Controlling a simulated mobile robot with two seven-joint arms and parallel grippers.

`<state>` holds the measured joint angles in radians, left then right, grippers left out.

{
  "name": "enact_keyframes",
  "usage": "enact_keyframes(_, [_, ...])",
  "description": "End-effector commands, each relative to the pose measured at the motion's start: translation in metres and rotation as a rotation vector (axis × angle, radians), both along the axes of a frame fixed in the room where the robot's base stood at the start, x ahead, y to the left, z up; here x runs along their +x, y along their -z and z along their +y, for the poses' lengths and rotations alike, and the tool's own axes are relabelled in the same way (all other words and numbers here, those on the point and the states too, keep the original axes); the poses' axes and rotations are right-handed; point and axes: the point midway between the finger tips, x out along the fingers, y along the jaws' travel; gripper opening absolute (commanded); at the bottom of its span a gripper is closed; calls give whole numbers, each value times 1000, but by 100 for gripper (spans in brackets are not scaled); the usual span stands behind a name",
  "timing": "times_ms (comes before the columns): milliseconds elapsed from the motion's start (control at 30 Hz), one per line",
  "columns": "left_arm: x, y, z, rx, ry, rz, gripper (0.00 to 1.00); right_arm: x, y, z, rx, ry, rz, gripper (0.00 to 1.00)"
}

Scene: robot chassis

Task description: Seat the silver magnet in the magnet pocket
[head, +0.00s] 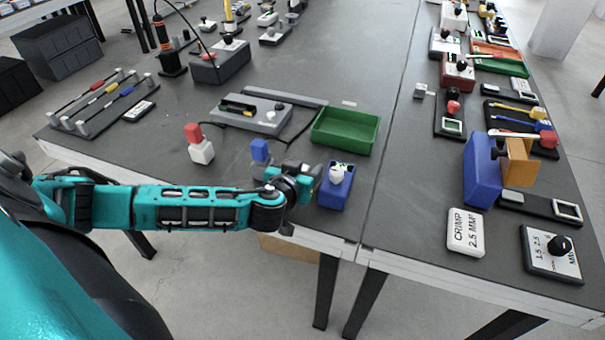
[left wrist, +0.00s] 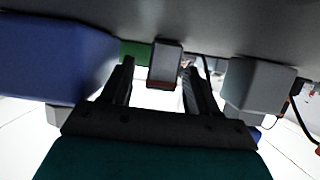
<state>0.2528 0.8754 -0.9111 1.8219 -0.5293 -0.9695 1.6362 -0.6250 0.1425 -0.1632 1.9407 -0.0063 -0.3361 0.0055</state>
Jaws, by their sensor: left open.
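My left gripper (head: 309,173) is low over the table near its front edge, just left of a blue box. In the left wrist view its two fingers (left wrist: 160,88) are apart. A small grey block (left wrist: 165,60) with a dark red edge shows in the gap, beyond or between the fingertips; it may be the silver magnet, and I see no finger touching it. In the head view I cannot pick it out near the gripper. A grey fixture (head: 268,113) with a dark slot lies further back; I cannot tell whether this slot is the magnet pocket. My right gripper does not show.
The blue box (head: 334,198) stands close right of the gripper, also large in the wrist view (left wrist: 55,60). A blue-topped grey block (head: 260,150) is close left. A red-topped white block (head: 201,152) and green tray (head: 345,131) stand nearby.

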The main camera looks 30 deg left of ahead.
Motion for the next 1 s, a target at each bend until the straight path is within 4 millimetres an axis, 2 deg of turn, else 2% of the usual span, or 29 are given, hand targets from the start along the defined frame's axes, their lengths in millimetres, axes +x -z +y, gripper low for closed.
enact_keyframes(67, [0, 0, 0, 0, 0, 0, 57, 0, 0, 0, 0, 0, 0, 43])
enact_keyframes(633, [-1, 0, 0, 1, 0, 0, 2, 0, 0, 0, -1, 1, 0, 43])
enact_keyframes(1000, [0, -6, 0, 1, -1, -1, 0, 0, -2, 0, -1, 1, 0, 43])
